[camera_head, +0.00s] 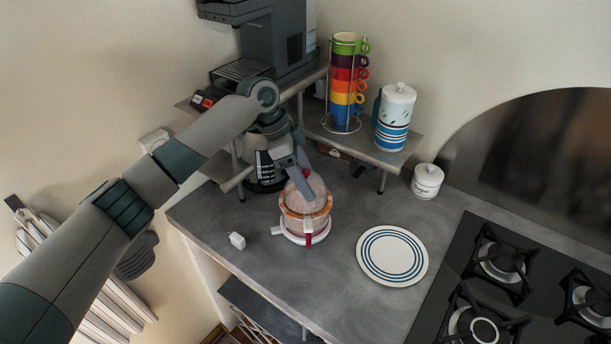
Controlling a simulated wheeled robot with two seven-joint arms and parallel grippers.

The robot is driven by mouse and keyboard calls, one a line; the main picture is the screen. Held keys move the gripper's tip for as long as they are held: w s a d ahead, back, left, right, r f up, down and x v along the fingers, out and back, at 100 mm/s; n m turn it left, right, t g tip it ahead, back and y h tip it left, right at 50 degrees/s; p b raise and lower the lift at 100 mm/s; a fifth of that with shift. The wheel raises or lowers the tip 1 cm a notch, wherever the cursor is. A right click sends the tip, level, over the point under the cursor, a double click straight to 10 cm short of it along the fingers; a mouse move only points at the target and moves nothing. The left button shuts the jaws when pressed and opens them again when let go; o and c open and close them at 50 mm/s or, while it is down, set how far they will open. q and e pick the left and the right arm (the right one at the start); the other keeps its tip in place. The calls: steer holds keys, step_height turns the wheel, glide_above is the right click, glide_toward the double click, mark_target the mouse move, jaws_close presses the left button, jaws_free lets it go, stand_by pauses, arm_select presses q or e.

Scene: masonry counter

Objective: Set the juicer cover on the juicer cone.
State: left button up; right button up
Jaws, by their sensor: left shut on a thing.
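The juicer (297,238) stands on the grey counter, with a white base, a red tab and an orange-brown rim. The juicer cover (316,190) is a pale, see-through pinkish dome over the juicer's top. My left gripper (305,188) reaches down from behind and is shut on the cover, near a small red part. The juicer cone is hidden under the cover. I cannot tell whether the cover rests on it or hangs just above. My right gripper is out of view.
A striped plate (393,256) lies to the right, beside the gas hob (490,285). Behind are a raised shelf (392,158) with a cup stack (347,85) and striped canister (394,118), and a white jar (427,182).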

arm_select(q)
steer(key=shift+f, duration=0.3)
stand_by(0.6)
steer(key=o, duration=1.4)
steer(key=shift+o, duration=0.2)
steer(key=shift+r, duration=0.2)
steer(key=shift+r+p, duration=2.75)
steer(key=shift+r, duration=0.1)
steer(key=shift+f, duration=0.1)
